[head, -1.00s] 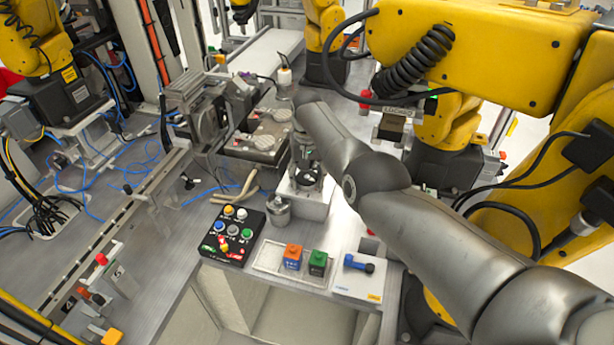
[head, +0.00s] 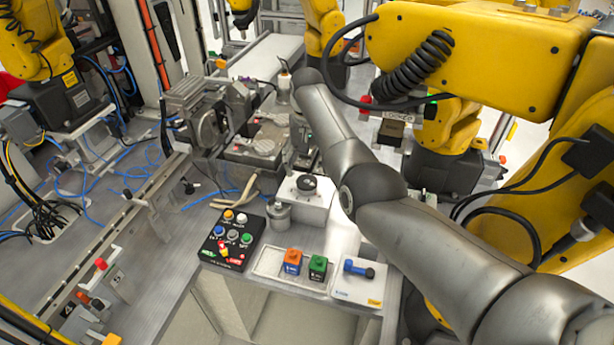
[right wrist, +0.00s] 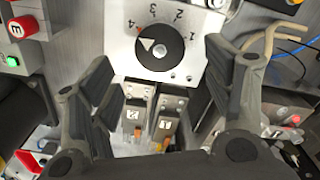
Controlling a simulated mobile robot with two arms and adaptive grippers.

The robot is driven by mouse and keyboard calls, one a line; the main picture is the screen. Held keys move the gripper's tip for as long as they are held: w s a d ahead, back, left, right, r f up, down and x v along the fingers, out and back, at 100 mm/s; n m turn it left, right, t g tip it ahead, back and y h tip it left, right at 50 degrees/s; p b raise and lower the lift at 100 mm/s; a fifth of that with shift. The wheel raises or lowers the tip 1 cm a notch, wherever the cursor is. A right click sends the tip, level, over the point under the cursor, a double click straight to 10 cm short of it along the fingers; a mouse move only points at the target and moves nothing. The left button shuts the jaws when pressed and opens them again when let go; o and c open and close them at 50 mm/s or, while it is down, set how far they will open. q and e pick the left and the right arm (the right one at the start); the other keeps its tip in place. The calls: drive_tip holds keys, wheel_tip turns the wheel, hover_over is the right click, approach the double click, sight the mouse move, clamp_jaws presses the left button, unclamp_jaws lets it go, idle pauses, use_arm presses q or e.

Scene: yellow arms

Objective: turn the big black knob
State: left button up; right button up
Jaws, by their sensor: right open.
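The big black knob (head: 306,183) sits on top of a white box (head: 312,205) on the bench. In the right wrist view the knob (right wrist: 160,52) shows from above, on a plate with the numbers 1 to 4 around it. Its white pointer is turned toward the side of the 4, by a small red mark. My right gripper (head: 301,152) is just behind the knob in the head view, apart from it. In the right wrist view the gripper (right wrist: 158,75) is open and empty, with the knob beyond its fingertips. My left gripper is out of view.
A black button box (head: 232,238) and a metal canister (head: 279,213) stand left of the white box. A tray with orange-blue (head: 293,261) and green (head: 318,267) blocks and a box with a blue handle (head: 359,268) lie in front. Yellow arms stand behind and right.

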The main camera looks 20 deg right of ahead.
sight(307, 182)
wheel_tip(307, 182, up, 6)
drive_tip(key=shift+f, duration=0.15)
idle(0.6)
